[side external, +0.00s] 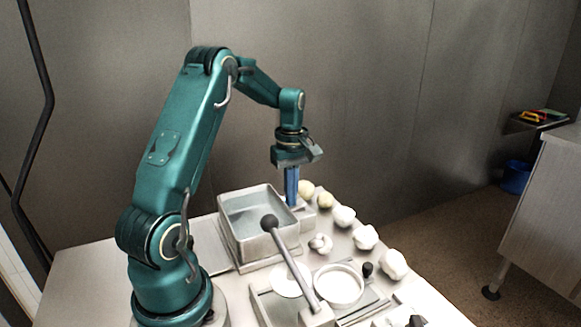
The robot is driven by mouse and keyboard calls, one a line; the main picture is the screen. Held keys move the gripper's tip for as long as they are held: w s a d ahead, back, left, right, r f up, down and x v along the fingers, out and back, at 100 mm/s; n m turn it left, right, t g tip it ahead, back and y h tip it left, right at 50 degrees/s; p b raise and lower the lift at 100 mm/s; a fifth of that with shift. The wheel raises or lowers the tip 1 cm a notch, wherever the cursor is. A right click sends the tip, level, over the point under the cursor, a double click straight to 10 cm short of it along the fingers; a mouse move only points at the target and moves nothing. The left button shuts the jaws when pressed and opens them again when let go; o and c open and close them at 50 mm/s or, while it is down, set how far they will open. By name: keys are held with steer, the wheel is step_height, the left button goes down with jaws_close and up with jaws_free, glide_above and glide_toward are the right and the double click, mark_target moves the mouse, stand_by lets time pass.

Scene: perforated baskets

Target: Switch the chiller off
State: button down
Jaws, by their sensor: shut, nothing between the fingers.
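My gripper (291,203) points straight down at the far right corner of a square grey basin (232,243), with its blue fingers shut and empty. I cannot tell whether the fingertips touch anything there. The basin holds a clear, pale liquid. No part is plainly marked as the chiller or its switch. A long lever (291,262) with a dark ball end leans up in front of the basin from a block at the front. A small black knob (367,269) stands to the right, and another dark knob (416,321) is at the lower edge.
Several whitish round lumps (365,237) line the right side of the light table (95,278). A white round dish (339,285) and a flat white disc (290,281) sit near the lever. The table's left part is clear. A grey cabinet (545,205) stands apart at right.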

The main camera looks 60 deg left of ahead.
steer(key=shift+w+r, duration=0.25)
steer(key=shift+w, duration=0.5)
steer(key=shift+r, duration=0.1)
step_height(320, 180, up, 14)
stand_by(0.5)
steer(key=shift+s, duration=0.1)
